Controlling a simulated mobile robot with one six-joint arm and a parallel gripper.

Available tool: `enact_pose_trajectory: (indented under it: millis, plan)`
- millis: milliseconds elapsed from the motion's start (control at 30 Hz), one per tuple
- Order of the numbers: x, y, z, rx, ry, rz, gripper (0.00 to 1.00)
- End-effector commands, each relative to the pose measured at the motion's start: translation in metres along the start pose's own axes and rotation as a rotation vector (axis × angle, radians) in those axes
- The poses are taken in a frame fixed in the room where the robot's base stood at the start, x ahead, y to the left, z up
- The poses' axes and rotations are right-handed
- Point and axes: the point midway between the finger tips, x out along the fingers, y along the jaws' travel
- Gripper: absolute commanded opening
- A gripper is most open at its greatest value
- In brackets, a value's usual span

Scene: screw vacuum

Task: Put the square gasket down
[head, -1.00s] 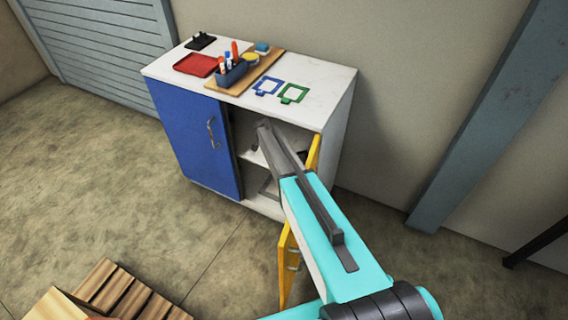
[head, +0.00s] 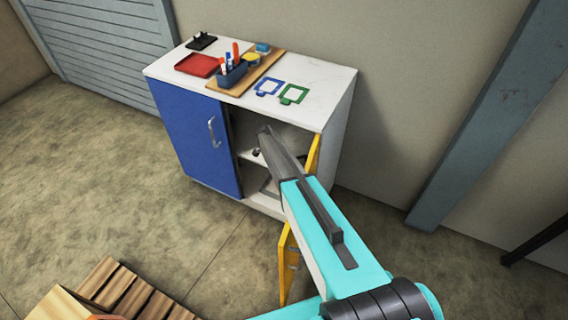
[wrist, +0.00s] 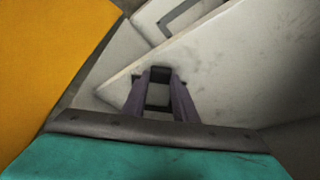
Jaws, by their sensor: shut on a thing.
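My gripper (wrist: 158,98) is inside the open right half of the cabinet (head: 338,120), over its pale shelf (wrist: 225,65). In the wrist view its fingers are shut on a dark piece, which I take to be the square gasket (wrist: 160,74); only parts of it show between the fingers. I cannot tell whether it touches the shelf. In the head view my arm hides the gasket, and my gripper (head: 265,133) shows only partly at the opening.
The yellow door (wrist: 50,60) stands open close by on the left in the wrist view. A grey frame (wrist: 172,18) lies on a lower surface. The blue door (head: 195,140) is shut. The cabinet top holds a red tray (head: 197,65), a pen holder (head: 231,75), and blue and green outlines.

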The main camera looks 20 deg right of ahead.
Motion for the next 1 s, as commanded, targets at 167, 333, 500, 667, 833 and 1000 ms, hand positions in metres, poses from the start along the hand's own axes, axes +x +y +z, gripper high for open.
enact_pose_trajectory:
  millis: [167,333,500,667,833,1000]
  plan:
    - [0.002,0.0,0.0,0.0,0.0,0.0,0.34]
    - [0.002,0.0,0.0,0.001,0.0,0.0,0.44]
    - [0.002,0.0,0.0,0.001,0.0,0.0,0.44]
    - [0.0,0.0,-0.001,0.001,0.0,0.001,0.44]
    - [-0.01,0.0,-0.001,0.002,0.0,-0.002,0.44]
    - [-0.03,0.001,-0.001,0.002,0.0,-0.002,0.44]
